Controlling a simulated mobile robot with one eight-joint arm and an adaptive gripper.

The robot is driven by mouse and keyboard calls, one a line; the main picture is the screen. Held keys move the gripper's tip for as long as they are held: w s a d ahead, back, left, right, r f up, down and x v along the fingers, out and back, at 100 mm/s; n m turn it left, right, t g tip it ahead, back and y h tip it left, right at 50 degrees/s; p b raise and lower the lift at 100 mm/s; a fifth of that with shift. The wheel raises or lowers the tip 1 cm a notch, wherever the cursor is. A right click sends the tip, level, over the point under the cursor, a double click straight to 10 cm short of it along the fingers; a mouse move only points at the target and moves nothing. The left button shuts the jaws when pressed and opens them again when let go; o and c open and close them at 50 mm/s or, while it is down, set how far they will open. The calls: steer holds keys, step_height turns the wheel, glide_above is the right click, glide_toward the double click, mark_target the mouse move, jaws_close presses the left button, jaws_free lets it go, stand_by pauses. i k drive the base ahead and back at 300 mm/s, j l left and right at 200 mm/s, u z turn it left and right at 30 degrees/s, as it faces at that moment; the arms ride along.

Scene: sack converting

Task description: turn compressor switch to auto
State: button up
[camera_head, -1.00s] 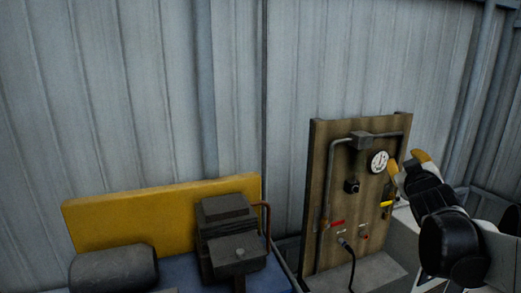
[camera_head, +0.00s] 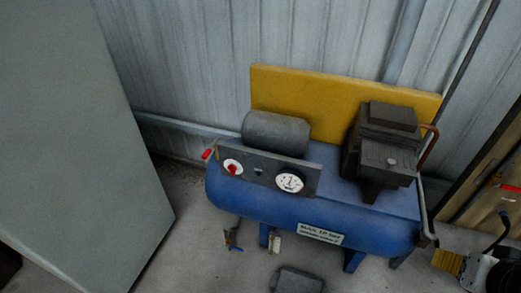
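The compressor has a blue tank (camera_head: 370,230). A dark panel (camera_head: 258,170) on its front carries a small round white plate with a red switch knob (camera_head: 233,168) at its left end. A white-faced gauge (camera_head: 290,182) is at the panel's right end. The knob's markings are too small to read. My gripper (camera_head: 450,262) shows at the lower right, with yellowish finger pads and a black and white body partly cut off by the frame edge. It is well away from the knob and touches nothing I can make out. Its finger gap is not clear.
A red lever (camera_head: 208,154) sticks out left of the panel. A dark motor (camera_head: 385,145) and a yellow guard (camera_head: 335,95) stand on and behind the tank. A large grey cabinet face (camera_head: 80,130) fills the left. A dark box (camera_head: 297,280) lies on the floor in front.

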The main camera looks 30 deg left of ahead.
mark_target(232, 168)
steer(key=u, duration=1.35)
